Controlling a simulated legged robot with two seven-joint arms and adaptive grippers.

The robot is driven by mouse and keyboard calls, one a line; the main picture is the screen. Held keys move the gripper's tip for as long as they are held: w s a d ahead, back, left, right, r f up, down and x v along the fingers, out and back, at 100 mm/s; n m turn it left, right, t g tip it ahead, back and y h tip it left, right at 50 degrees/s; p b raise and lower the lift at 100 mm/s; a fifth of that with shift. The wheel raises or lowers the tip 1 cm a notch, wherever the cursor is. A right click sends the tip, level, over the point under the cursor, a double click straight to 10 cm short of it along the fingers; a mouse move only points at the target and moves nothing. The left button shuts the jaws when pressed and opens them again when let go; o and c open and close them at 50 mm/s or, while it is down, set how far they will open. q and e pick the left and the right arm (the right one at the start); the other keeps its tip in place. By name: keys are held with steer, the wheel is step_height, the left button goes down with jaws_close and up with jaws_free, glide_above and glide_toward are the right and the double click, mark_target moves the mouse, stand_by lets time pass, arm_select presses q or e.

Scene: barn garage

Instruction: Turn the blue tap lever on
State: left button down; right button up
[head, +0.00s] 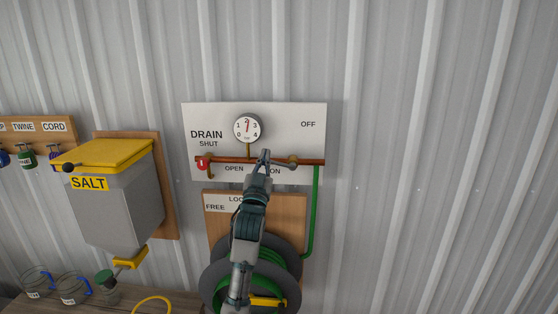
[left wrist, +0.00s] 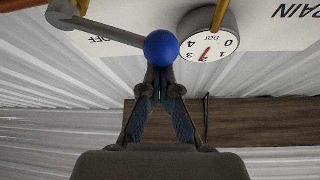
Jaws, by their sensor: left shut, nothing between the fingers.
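The tap lever is a grey bar (left wrist: 108,28) with a blue ball knob (left wrist: 161,47) at its end, seen upside down in the left wrist view. In the head view the lever (head: 283,166) runs left from its hub (head: 293,160) on the copper pipe, near the ON label; its knob is hidden by my gripper. OFF (head: 308,124) is printed at upper right. My left gripper (head: 264,155) is shut and empty, its fingertips (left wrist: 160,73) right at the blue knob. I cannot tell whether they touch it. My right gripper is not in view.
A pressure gauge (head: 247,129) sits just above the pipe. A red drain handle (head: 203,164) is at the pipe's left end. A hose reel (head: 288,290) hangs below, and a salt bin (head: 115,200) stands left. The wall to the right is clear.

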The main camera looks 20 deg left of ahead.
arm_select(q)
steer(key=s+d+f+n+y, duration=0.1)
steer(key=s+f, duration=0.3)
steer(key=s, duration=0.5)
steer(key=shift+s+n+y, duration=0.4)
steer(key=shift+n+y, duration=0.1)
steer(key=shift+n, duration=0.3)
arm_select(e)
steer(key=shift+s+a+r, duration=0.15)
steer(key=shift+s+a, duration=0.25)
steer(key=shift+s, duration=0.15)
